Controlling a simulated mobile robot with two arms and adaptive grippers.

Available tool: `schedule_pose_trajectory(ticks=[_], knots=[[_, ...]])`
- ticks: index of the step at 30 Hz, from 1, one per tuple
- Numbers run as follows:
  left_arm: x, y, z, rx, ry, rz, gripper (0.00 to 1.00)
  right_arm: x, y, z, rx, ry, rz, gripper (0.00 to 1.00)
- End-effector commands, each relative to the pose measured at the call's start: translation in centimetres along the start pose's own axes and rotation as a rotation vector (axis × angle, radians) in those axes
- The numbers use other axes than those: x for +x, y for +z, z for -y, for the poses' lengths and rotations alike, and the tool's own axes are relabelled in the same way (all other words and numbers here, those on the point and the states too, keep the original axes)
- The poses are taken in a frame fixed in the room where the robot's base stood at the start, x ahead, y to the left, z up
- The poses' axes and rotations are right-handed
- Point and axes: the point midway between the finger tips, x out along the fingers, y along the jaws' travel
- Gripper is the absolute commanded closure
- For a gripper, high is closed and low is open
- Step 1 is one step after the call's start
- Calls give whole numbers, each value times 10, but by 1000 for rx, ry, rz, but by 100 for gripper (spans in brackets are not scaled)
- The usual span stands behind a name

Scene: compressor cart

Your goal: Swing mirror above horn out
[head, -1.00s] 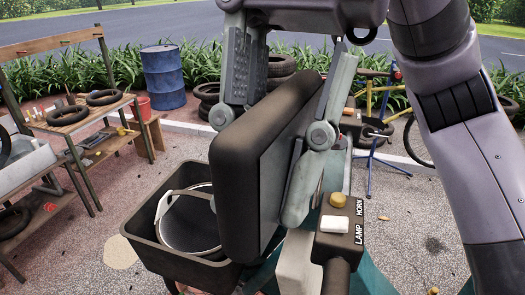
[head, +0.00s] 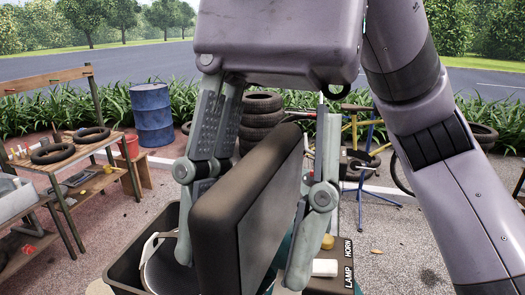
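The mirror is a thick dark rectangular slab (head: 228,225), seen obliquely at the centre of the head view; its lower part runs out of the picture. My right gripper (head: 242,265) hangs over it with one finger on each side. The left-hand finger is close against the mirror's back, and contact cannot be told. The right-hand finger stands apart from its face, with a gap showing. My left gripper is not in view.
A dark bin (head: 127,267) holding a round pale-rimmed thing is at lower left. A white lamp button (head: 325,268) sits beside the horn. Behind are a blue drum (head: 152,115), stacked tires (head: 262,120), a blue-legged stand (head: 360,190) and wooden benches (head: 105,140). Open ground lies at right.

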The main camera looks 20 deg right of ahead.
Motion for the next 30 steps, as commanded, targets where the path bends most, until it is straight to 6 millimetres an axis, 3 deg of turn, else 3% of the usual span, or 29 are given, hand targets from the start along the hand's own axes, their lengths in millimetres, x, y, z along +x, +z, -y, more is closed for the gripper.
schedule_pose_trajectory(ticks=[5,13,21,30], knots=[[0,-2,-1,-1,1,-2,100,-15,0,0,5,-2,-4,62],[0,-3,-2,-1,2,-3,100,-54,0,0,7,-9,-1,62],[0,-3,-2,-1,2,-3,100,-70,0,0,3,-1,-2,62],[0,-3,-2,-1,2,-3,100,-75,0,0,0,-1,2,62]])
